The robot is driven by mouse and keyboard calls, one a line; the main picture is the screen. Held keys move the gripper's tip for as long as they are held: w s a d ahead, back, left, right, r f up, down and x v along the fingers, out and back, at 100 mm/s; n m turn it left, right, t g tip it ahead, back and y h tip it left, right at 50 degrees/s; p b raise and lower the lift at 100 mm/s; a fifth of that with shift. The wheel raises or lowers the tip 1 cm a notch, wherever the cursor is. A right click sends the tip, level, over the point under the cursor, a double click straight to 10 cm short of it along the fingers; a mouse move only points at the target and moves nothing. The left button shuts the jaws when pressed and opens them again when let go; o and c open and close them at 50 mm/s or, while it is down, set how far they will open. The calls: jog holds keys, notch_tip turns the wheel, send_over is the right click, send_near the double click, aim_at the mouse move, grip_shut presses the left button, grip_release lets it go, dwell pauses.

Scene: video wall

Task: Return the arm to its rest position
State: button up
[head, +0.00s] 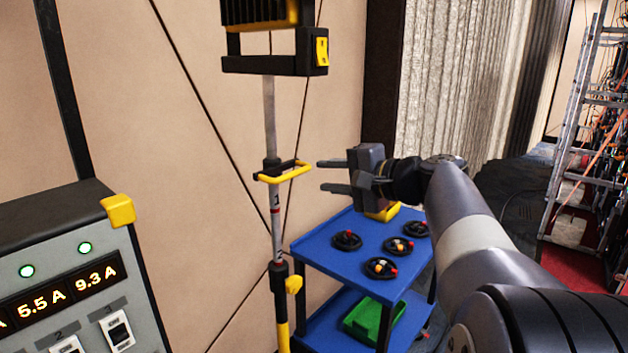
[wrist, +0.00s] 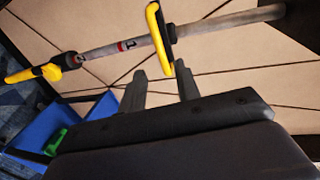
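My gripper (head: 328,176) is at the end of my raised arm, near the middle of the head view. Its two fingers are apart with nothing between them, and they point left toward a stand pole (head: 275,220) with a yellow handle (head: 284,173). In the wrist view the open fingers (wrist: 160,88) show in front of the yellow handle (wrist: 161,38) and the pole (wrist: 112,49). I cannot tell how far the fingertips are from the handle; they look apart from it in the head view.
A blue cart (head: 330,258) with several dark round items, a yellow bin (head: 384,212) and a green bin (head: 362,324) stands below my gripper. A power box (head: 60,260) with lit displays is at left. A lamp head (head: 275,64) tops the pole. A metal rack (head: 580,150) stands at right.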

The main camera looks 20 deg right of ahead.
aim_at(297, 175)
jog(key=shift+s+d+r, duration=0.1)
jog(key=shift+s+d, duration=0.15)
jog(key=shift+s, duration=0.1)
jog(key=p+x, duration=0.2)
jog(key=x, duration=0.9)
jog(key=shift+p, duration=0.3)
jog(key=shift+f, duration=0.6)
jog(key=shift+b, duration=0.3)
